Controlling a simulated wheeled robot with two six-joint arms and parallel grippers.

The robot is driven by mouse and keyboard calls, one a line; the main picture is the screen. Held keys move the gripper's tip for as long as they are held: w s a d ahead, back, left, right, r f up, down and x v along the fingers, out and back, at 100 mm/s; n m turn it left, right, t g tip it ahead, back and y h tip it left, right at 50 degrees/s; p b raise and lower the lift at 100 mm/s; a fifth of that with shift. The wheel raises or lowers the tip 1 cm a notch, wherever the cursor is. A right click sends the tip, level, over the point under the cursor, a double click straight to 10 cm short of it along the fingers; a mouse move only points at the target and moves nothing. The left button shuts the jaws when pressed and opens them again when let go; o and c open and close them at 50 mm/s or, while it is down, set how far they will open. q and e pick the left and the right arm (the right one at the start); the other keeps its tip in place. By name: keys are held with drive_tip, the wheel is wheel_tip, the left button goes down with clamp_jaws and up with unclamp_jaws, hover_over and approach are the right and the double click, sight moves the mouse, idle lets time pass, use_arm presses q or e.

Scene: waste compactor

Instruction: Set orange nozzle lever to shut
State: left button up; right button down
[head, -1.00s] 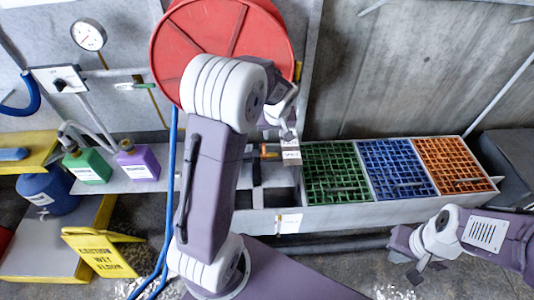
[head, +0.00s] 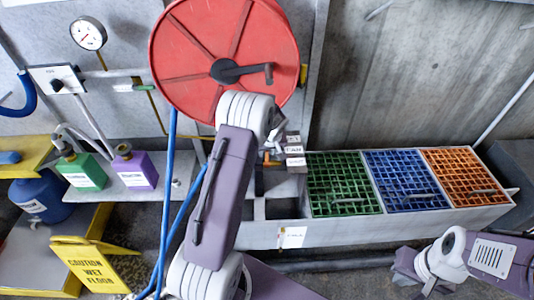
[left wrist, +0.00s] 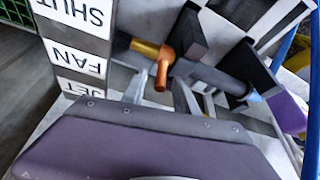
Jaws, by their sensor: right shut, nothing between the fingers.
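I cannot tell which label the lever is set at. My left gripper (left wrist: 160,90) is open, its two fingers either side of the lever's end; contact is unclear. My right gripper (head: 428,287) is shut and empty at the lower right, far from the lever.
A red hose reel (head: 205,55) is behind my left arm, with blue hose hanging down. Green (head: 345,195), blue (head: 405,165) and orange (head: 460,170) grates lie right of the post. Green (head: 82,172) and purple (head: 137,170) bottles and a yellow wet-floor sign (head: 90,265) are left.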

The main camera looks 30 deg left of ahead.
use_arm(q)
drive_tip(key=shift+f, duration=0.1)
clamp_jaws()
idle(1.4)
